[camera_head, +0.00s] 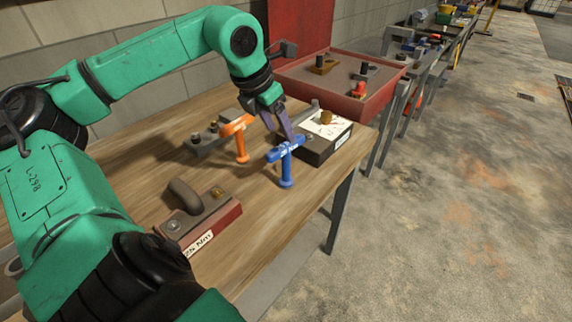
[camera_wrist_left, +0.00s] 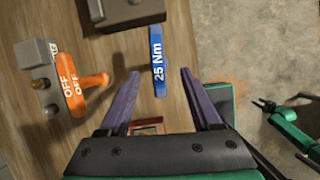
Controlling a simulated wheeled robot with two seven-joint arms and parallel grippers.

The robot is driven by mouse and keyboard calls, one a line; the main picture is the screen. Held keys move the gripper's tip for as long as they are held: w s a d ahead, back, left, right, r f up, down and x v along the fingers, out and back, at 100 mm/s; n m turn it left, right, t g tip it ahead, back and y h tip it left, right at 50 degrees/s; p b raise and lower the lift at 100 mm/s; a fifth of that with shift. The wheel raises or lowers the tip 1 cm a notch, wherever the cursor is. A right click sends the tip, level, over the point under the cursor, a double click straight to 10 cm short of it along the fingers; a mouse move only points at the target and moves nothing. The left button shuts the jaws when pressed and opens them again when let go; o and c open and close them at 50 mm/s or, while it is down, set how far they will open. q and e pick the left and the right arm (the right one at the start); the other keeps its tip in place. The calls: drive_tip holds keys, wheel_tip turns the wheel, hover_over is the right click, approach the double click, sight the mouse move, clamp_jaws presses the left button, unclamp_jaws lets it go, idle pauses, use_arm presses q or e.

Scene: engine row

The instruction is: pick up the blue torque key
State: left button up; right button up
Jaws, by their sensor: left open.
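The blue torque key (camera_head: 287,168) stands upright on the wooden table near its right edge, with a T-shaped handle on top. In the left wrist view its handle (camera_wrist_left: 158,60) shows from above with a "25 Nm" label. My left gripper (camera_head: 284,128) is open and empty, close above the key. In the wrist view the key lies ahead between the fingertips (camera_wrist_left: 160,74), with a gap on each side; I cannot tell whether they reach its height. A green and black arm part (camera_wrist_left: 285,122) at the right edge is too small to read jaws on.
An orange T-handled key (camera_head: 240,140), marked "OFF" in the wrist view, stands left of the blue one, by a grey block (camera_head: 208,138). A dark box with paper (camera_head: 318,148) stands close behind. A red-sided block (camera_head: 215,225) sits nearer. A red tray (camera_head: 375,108) lies beyond.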

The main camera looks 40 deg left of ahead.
sight(287, 144)
use_arm(q)
drive_tip(key=p+x, duration=0.2)
drive_tip(key=x, duration=0.3)
drive_tip(key=shift+a, duration=0.1)
drive_tip(key=p+x, duration=0.2)
drive_tip(key=p, duration=0.1)
drive_tip(key=shift+w+f+p, duration=0.2)
drive_tip(key=shift+f+p, duration=0.05)
drive_tip(key=shift+p, duration=0.05)
drive_tip(key=shift+x, duration=1.15)
drive_tip(key=shift+a+f, duration=0.1)
drive_tip(key=shift+f, duration=0.15)
drive_tip(key=shift+c, duration=0.6)
drive_tip(key=shift+r, duration=0.1)
clamp_jaws()
